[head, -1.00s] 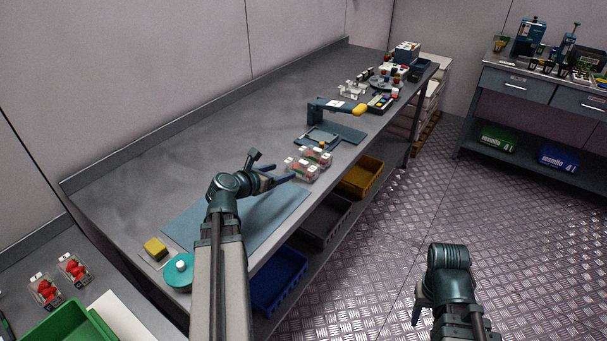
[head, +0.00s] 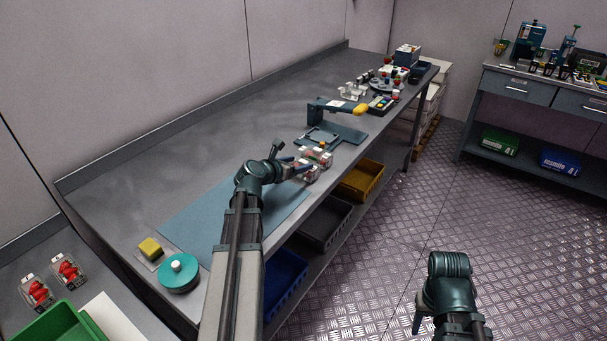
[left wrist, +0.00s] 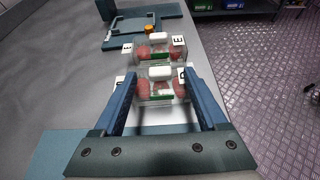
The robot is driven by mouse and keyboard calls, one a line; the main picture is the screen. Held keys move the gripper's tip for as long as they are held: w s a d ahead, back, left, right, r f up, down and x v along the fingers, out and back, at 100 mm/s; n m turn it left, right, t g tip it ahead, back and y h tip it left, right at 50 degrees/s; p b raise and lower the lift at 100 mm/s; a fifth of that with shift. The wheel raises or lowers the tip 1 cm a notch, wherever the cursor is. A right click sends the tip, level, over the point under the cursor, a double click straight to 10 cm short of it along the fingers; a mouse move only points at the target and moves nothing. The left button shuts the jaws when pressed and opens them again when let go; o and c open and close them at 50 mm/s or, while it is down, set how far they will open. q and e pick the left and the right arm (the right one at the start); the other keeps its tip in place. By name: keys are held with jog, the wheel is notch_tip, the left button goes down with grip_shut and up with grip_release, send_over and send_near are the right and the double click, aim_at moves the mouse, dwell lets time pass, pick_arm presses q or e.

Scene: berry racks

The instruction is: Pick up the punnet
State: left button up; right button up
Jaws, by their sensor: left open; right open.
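Two clear punnets of red berries sit one behind the other on the workbench. The nearer punnet (left wrist: 160,90) lies between the open fingers of my left gripper (left wrist: 158,76) in the left wrist view, with a finger along each side. I cannot tell whether the fingers touch it. The farther punnet (left wrist: 145,52) stands just beyond the fingertips. In the head view the pair (head: 317,160) is partly hidden by my left gripper (head: 293,168). My right gripper (head: 418,320) is open and empty over the floor, partly hidden by its own wrist.
A blue-grey mat (head: 205,222) lies under my left arm. A press-like device (head: 325,125) stands just beyond the punnets. A teal round tub (head: 178,274) and a yellow sponge (head: 150,248) are at the near end. Two more punnets (head: 68,268) lie on the left table by a green crate (head: 62,318).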

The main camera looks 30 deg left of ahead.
pick_arm(q)
jog(key=shift+w+f, duration=0.35)
jog(key=shift+w, duration=0.3)
jog(key=shift+s+r, duration=0.1)
jog(key=shift+c, duration=0.3)
grip_shut()
jog(key=shift+r, duration=0.1)
